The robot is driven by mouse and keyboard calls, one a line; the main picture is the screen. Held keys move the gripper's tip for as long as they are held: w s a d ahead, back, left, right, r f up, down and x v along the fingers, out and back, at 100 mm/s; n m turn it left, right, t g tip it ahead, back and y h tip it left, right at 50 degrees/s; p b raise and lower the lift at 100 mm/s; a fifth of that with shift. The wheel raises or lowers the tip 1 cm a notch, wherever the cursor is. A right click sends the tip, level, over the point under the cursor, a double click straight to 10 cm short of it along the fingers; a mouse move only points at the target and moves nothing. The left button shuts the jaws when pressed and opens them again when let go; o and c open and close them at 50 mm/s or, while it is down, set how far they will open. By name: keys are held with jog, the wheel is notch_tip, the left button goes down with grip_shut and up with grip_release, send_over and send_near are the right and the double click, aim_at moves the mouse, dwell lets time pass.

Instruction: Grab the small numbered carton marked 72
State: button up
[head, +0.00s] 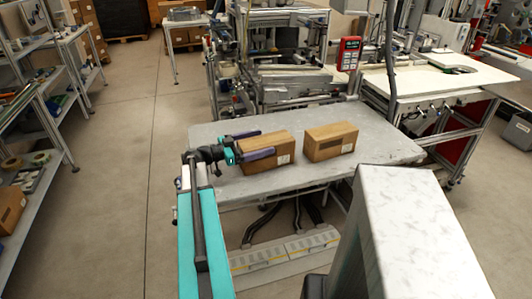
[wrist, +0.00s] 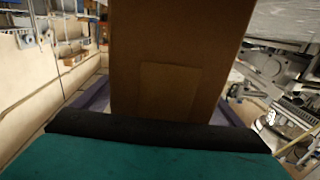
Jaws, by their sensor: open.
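Two small brown cartons stand on the grey table (head: 385,150). The left carton (head: 271,145) has my gripper (head: 264,143) at it, with one purple finger along its near face and the other along its far side. My gripper is open around this carton. The wrist view shows the carton (wrist: 178,45) upright between the spread fingers (wrist: 165,108), with a patch on its face. The right carton (head: 331,141) stands apart from the gripper. Each carton has a small white label, but I cannot read the numbers, so I cannot tell which is 72.
A machine frame (head: 290,80) and a red handheld panel (head: 348,54) stand behind the table. A white workbench (head: 440,83) is at the back right. Metal shelves (head: 35,120) line the left, with open floor (head: 125,150) between.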

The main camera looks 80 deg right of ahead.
jog(key=shift+c, duration=0.2)
jog(key=c, duration=2)
jog(key=shift+r, duration=0.15)
jog(key=shift+r+b, duration=1.15)
jog(key=shift+r, duration=3.75)
